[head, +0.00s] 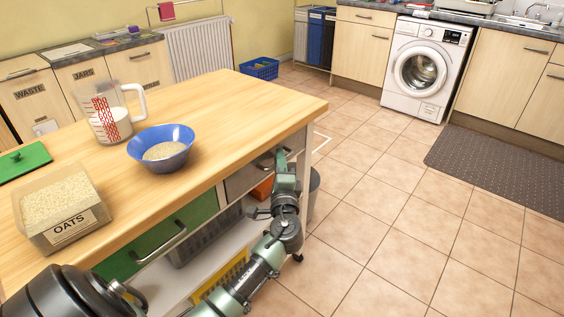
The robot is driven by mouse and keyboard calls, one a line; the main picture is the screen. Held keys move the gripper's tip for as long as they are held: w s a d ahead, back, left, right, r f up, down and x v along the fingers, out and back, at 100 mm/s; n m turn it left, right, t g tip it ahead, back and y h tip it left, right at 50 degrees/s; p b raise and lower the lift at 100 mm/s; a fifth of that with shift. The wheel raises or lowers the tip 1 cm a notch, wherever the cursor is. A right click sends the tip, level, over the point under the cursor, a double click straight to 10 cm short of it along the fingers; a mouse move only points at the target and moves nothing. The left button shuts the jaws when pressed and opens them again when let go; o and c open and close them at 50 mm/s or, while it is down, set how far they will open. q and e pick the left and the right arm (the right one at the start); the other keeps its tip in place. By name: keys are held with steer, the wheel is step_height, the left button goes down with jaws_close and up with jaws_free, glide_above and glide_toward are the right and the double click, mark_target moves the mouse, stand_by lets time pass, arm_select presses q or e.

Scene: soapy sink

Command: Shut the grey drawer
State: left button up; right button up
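The grey drawer (240,182) is in the island's right end, under the wooden top, beside a green drawer (190,216). Its front looks nearly in line with the green one; I cannot tell whether a small gap remains. My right gripper is out of view.
On the top stand a measuring jug (112,115), a blue bowl (163,148), an oats box (62,208) and a green lid (24,161). Below are a shelf with crates and a dark bin (314,193). The tiled floor (400,215) to the right is clear up to a dark mat (500,165).

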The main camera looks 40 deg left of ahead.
arm_select(q)
steer(key=v, duration=0.7)
steer(key=shift+s+d, duration=0.2)
steer(key=shift+s, duration=0.1)
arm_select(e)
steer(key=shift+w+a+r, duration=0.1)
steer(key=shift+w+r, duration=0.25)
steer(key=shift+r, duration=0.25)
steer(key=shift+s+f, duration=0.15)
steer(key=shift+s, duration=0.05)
